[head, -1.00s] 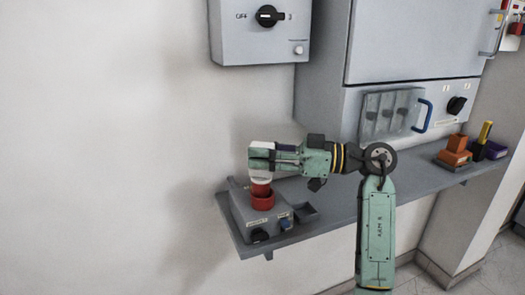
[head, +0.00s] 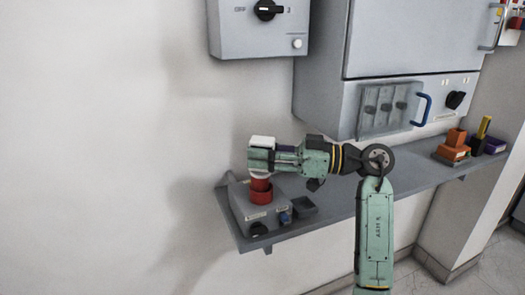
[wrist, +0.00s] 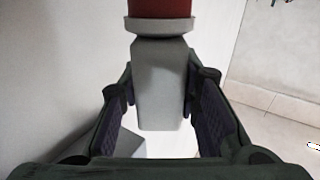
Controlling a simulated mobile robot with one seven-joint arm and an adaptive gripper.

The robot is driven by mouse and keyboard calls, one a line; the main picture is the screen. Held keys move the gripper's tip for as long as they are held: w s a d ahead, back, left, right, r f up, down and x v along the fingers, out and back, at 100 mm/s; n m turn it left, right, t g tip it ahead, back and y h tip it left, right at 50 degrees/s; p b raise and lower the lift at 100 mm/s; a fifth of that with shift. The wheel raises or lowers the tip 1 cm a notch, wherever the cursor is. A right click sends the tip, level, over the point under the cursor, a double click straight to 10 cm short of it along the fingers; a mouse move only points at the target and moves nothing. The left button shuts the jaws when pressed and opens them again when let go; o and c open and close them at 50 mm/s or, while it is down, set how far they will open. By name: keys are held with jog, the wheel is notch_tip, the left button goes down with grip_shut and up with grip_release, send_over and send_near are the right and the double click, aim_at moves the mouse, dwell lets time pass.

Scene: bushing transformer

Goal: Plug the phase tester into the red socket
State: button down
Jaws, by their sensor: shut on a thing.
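The phase tester (head: 262,141) has a pale grey-white body and a red end pointing down. My gripper (head: 262,159) is shut around its body, above the grey box at the left of the shelf. The red socket (head: 261,196) is a wide red ring on top of that box. The tester's red end is right at the socket, in line with it. I cannot tell how deep it sits. In the wrist view, the grey body of the tester (wrist: 163,85) is between my gripper's fingers (wrist: 165,100), with its red part at the top edge.
The grey box (head: 243,214) has a black knob and a blue part at its front. A small dark tray (head: 303,208) is beside it. Orange, yellow and purple items (head: 455,145) stand at the shelf's right end. Cabinets (head: 410,45) rise behind.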

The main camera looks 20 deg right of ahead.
jog(key=shift+w+a+f, duration=0.1)
jog(key=shift+a+f, duration=0.05)
jog(key=shift+f, duration=0.65)
jog(key=c, duration=1.4)
grip_release()
jog(key=shift+w+f, duration=0.15)
jog(key=shift+w, duration=0.1)
jog(key=shift+o, duration=1.4)
jog(key=shift+s+r, duration=0.15)
jog(key=shift+r, duration=0.15)
